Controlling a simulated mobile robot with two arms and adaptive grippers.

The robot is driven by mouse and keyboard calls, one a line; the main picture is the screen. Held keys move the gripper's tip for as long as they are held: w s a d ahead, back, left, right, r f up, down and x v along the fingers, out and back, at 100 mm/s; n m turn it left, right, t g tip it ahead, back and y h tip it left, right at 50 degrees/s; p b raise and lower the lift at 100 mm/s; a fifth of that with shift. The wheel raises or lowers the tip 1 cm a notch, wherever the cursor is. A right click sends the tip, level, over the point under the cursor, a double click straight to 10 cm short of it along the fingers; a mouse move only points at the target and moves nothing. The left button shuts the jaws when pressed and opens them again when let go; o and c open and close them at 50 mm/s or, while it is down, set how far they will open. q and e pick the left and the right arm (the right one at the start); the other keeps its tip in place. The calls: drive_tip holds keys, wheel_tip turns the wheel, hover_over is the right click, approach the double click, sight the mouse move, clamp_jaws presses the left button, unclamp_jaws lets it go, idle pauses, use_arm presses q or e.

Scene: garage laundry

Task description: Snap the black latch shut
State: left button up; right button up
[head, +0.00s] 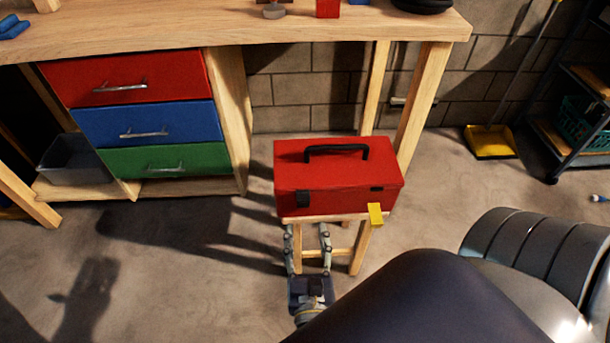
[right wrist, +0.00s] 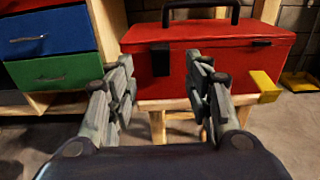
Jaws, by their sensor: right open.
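A red toolbox (head: 335,178) with a lid and black handle (head: 337,151) stands on a small wooden stool. The black latch (head: 303,198) is at the left of its front face. It lies close to the face; I cannot tell whether it is fully fastened. It also shows in the right wrist view (right wrist: 160,60), between the fingers. A yellow latch (head: 376,214) sticks outward at the front right, below a small black catch (head: 377,189). My right gripper (head: 307,232) is open and empty, in front of the black latch and apart from it. My left gripper is out of view.
The wooden stool (head: 359,250) bears the toolbox. A workbench (head: 230,33) with red, blue and green drawers (head: 150,122) stands behind and left. A yellow dustpan (head: 490,142) and a shelf rack (head: 580,110) are at the right. The floor left of the stool is clear.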

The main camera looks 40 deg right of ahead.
drive_tip(key=shift+v, duration=1.75)
